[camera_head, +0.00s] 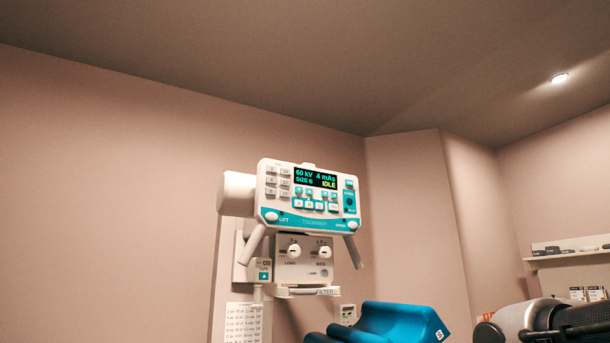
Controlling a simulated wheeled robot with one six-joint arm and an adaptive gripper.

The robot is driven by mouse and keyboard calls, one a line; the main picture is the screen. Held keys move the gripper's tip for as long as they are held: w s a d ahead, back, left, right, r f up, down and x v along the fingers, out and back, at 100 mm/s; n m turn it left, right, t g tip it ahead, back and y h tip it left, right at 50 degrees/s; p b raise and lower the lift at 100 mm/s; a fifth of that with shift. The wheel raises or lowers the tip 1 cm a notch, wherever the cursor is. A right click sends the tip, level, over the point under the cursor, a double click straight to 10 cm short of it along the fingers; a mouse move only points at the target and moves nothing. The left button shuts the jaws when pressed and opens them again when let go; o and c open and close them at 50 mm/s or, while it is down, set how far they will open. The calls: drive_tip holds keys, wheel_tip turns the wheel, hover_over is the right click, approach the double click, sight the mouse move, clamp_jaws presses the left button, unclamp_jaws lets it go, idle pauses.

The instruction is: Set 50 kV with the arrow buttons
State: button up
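The white and teal control panel (309,199) is on the X-ray tube head on the wall stand. Its display (315,177) reads 60 kV, 4 mAs, SIZE B and IDLE. Small blue arrow buttons (304,191) sit just below the display, too small to tell up from down. Below them is a row of light blue keys (309,204), and numbered keys (278,180) are at the left. Part of my arm (545,318) shows at the bottom right, apart from the panel. My gripper's fingers are not visible.
Two handles (353,251) slant down below the panel. A collimator box (303,259) with two knobs hangs under it. A blue padded block (385,325) marked S is at the bottom. A shelf (565,254) with small items is at the right. Space right of the panel looks clear.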

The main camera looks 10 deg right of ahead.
clamp_jaws()
idle(1.4)
